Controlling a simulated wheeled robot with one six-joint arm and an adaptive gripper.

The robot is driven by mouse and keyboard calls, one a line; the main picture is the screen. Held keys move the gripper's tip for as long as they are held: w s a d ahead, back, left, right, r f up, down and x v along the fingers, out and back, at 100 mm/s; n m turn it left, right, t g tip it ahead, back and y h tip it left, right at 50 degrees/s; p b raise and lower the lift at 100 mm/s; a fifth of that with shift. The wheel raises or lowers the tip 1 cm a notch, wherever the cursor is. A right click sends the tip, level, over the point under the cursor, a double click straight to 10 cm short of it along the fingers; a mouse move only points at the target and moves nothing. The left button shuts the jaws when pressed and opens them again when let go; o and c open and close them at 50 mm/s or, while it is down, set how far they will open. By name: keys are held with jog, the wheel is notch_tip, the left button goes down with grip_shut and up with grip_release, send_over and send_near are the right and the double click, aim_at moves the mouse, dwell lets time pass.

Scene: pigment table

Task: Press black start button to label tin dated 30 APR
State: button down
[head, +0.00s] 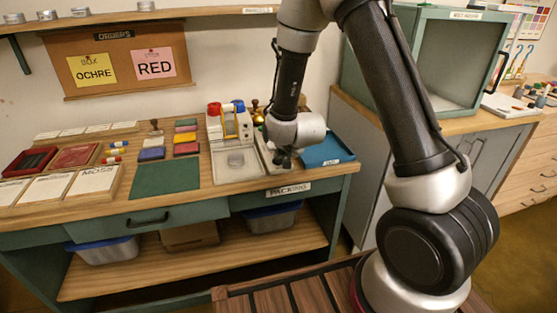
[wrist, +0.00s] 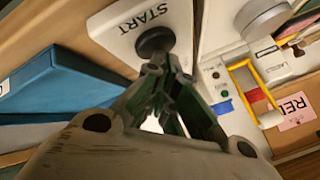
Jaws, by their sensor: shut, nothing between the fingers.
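The black start button (wrist: 155,40) stands on a white plate marked START in the wrist view. My gripper (wrist: 152,72) is shut and empty, its fingertips right at the button; I cannot tell whether they touch it or how far it is pressed. In the head view my gripper (head: 282,163) points down over the white plate and hides the button. Left of it stands the pale labelling machine (head: 216,172) with a yellow frame. A round silver tin (head: 235,159) appears to sit on its front; it also shows in the wrist view (wrist: 262,18). Its date is not readable.
A blue tray (head: 327,149) lies just right of my gripper. A brass-coloured object (head: 256,106) stands behind. A green mat (head: 165,178), colour blocks and lettered cards lie to the left. A green cabinet (head: 378,60) stands at right. Order notes for ochre and red hang on the wall.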

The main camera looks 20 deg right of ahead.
jog(key=shift+f, duration=0.25)
dwell(0.4)
jog(key=shift+r, duration=3.45)
